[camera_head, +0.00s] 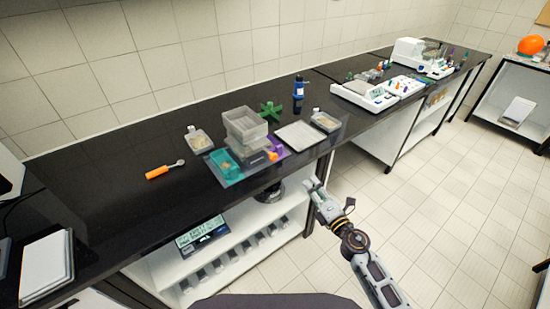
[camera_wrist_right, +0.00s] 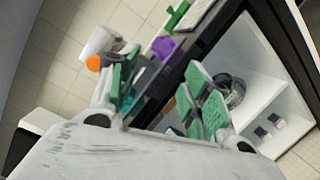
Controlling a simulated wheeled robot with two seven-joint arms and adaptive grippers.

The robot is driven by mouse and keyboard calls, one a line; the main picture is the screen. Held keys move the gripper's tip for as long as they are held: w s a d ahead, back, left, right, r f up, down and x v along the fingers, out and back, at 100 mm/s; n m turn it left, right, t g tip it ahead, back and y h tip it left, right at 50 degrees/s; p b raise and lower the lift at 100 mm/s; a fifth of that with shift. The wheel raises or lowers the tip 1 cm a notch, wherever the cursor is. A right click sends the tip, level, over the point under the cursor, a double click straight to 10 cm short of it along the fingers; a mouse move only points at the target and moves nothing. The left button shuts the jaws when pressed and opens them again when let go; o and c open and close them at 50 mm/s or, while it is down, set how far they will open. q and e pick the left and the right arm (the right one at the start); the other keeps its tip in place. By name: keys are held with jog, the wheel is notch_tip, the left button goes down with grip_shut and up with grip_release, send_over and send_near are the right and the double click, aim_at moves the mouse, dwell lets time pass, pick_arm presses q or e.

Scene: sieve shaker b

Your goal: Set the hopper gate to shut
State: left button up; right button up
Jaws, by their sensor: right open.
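In the right wrist view an orange round end (camera_wrist_right: 93,63) shows beside a pale block. My right gripper (camera_head: 313,186) is in front of the counter edge, right of the unit and apart from it. Its green-padded fingers (camera_wrist_right: 164,95) are open and empty. My left gripper is not in view.
The counter's left part is mostly clear.

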aim_at(275, 158)
jog(key=s+a+r+n+g+y, duration=0.1)
jog(key=r+n, duration=0.3)
jog(key=n, duration=0.4)
jog(key=s+a+r+n+g+y, duration=0.1)
jog(key=s+a+r+n+y, duration=0.1)
jog(key=n, duration=0.6)
jog(key=shift+s+a+r+y, duration=0.3)
jog(key=shift+s+a+r, duration=0.15)
jog(key=shift+a+r, duration=0.85)
jog(key=shift+w, duration=0.1)
jog(key=shift+p+x, duration=0.7)
jog(key=shift+x, duration=6.15)
jog(key=shift+f, duration=0.1)
grip_shut()
